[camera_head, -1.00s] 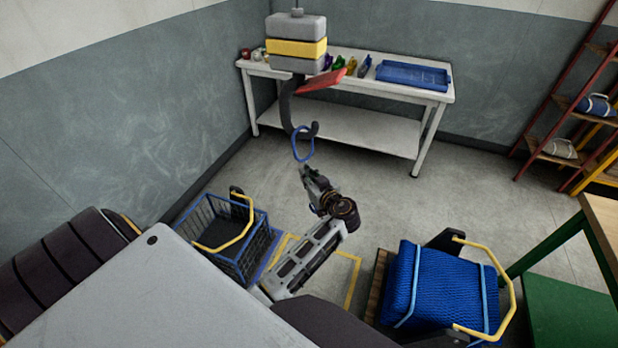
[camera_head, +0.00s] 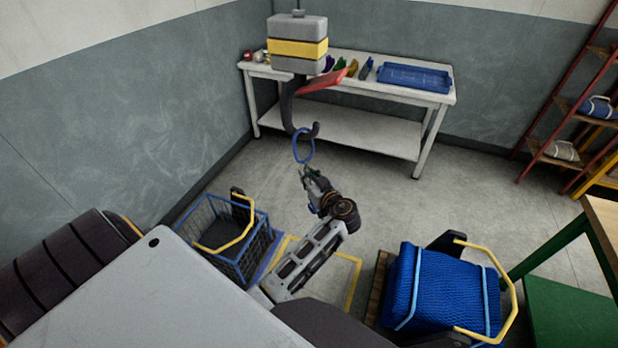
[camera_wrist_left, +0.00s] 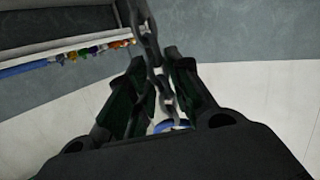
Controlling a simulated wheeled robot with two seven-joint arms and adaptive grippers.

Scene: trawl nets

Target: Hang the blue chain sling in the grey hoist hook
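The dark grey hoist hook (camera_head: 289,112) hangs under a grey block with a yellow band, the hoist (camera_head: 297,43). The sling's blue ring (camera_head: 302,146) stands upright at the hook's lower curve and overlaps it in the head view. I cannot tell whether the hook passes through it. My left gripper (camera_head: 307,173) is just below the ring. In the left wrist view the grey chain (camera_wrist_left: 152,55) runs between the fingers of this gripper (camera_wrist_left: 162,88), which appear closed on it. Part of the blue ring (camera_wrist_left: 168,126) shows behind them. My right gripper is not in view.
Behind stands a white bench (camera_head: 350,131) with a blue tray (camera_head: 414,77). A blue wire basket (camera_head: 262,243) and a blue net bale (camera_head: 442,290) flank my arm below. Open floor lies right of the hook.

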